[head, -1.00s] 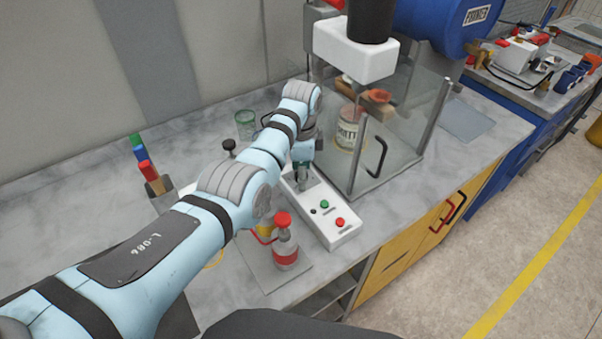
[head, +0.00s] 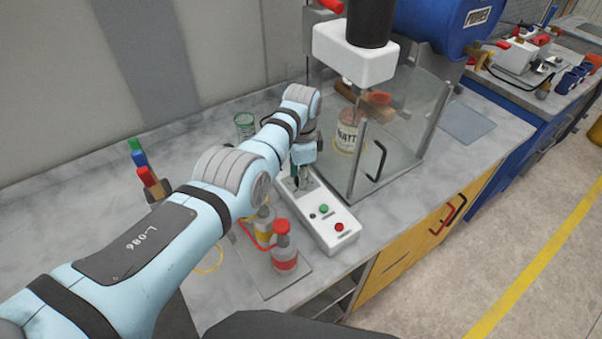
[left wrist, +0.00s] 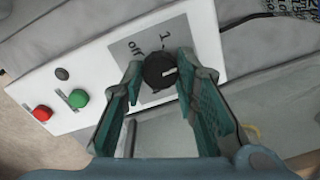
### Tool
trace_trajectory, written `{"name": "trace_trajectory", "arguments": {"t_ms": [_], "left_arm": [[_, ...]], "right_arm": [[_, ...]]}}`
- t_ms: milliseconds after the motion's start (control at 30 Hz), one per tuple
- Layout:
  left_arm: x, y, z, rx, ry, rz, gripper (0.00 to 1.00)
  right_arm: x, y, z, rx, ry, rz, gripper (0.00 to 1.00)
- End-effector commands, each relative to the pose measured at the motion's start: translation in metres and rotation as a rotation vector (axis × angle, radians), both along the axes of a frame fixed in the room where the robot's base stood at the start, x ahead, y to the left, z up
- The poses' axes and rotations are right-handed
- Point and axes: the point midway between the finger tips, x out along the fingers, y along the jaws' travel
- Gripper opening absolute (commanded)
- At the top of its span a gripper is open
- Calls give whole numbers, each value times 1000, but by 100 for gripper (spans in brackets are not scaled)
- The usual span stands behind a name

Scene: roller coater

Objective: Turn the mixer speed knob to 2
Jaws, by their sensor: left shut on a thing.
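The white control box (head: 333,222) stands on the bench, with a green button (head: 323,209) and a red button (head: 339,227). The black speed knob (left wrist: 159,70) sits on the box's grey dial plate (left wrist: 188,33) in the left wrist view. Its white pointer line points to the right in that picture. My right gripper is not in view.
The glass-walled mixer guard (head: 412,120) with a labelled can (head: 348,132) inside stands right behind the box. A red-capped bottle (head: 284,252) and a yellow bottle (head: 263,226) stand just left of the box. A green-rimmed glass (head: 244,124) stands behind my arm.

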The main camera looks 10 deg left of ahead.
Motion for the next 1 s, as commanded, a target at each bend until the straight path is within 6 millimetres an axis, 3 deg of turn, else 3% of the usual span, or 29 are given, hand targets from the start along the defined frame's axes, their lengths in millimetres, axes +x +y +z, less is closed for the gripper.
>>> {"name": "trace_trajectory", "arguments": {"t_ms": [33, 133, 433, 533, 633, 900, 1000], "left_arm": [[1, 0, 1, 0, -4, 0, 32], [1, 0, 1, 0, -3, 0, 48], [1, 0, 1, 0, -2, -1, 48], [1, 0, 9, -1, -5, -2, 48], [0, -1, 28, -2, -7, -2, 48], [-2, -1, 102, 0, -5, -1, 48], [-2, -1, 116, 0, -3, -1, 48]], "right_arm": [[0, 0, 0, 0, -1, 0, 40], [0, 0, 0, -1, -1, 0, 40], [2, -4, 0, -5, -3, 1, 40], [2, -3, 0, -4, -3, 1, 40], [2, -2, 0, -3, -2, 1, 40], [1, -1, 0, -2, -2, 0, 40], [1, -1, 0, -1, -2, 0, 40]]}}
